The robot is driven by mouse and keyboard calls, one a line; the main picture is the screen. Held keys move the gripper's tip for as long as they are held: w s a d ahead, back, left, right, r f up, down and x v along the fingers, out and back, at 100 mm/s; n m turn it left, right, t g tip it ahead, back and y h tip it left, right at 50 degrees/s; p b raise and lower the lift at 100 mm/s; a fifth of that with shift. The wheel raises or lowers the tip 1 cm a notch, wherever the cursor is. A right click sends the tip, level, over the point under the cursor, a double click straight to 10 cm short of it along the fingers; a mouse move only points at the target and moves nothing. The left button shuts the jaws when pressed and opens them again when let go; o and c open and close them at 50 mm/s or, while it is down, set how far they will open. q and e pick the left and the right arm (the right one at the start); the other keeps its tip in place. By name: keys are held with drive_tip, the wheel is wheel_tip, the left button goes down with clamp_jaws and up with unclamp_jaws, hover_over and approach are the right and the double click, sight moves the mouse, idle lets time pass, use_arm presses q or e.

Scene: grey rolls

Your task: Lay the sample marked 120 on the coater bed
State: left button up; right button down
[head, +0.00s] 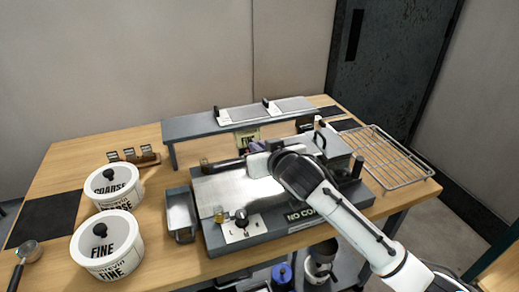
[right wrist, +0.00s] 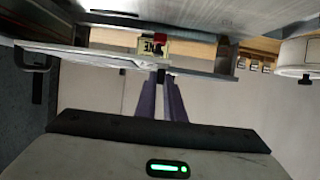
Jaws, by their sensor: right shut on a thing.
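The coater (head: 290,228) stands at the middle of the table, with its flat silver bed (head: 222,190) showing left of my right arm. My right gripper (head: 257,147) is over the bed's far side, in front of the raised shelf. In the right wrist view its purple fingers (right wrist: 160,90) are shut on a small dark grip at the edge of a thin pale plate (right wrist: 110,60). I cannot read a 120 mark on it. The gripper hides much of it in the head view, and I cannot tell whether it touches the bed. My left gripper is not in view.
A grey shelf (head: 190,128) behind the coater carries flat plates with black knobs. Tubs marked COARSE (head: 112,188) and FINE (head: 105,246) stand at the left. A metal tray (head: 180,214) is beside the coater. A wire rack (head: 392,160) lies at the right.

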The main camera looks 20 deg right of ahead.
sight(260, 182)
idle(0.3)
drive_tip(key=shift+s+r+p, duration=0.1)
drive_tip(key=shift+p, duration=0.45)
wheel_tip(260, 182, down, 8)
drive_tip(key=b, duration=0.4)
drive_tip(key=shift+r+b, duration=0.2)
drive_tip(key=shift+b, duration=0.2)
drive_tip(key=shift+f, duration=0.45)
drive_tip(key=shift+f+b, duration=0.3)
drive_tip(key=shift+f, duration=0.1)
drive_tip(key=c, duration=1.8)
unclamp_jaws()
drive_tip(key=shift+o, duration=0.2)
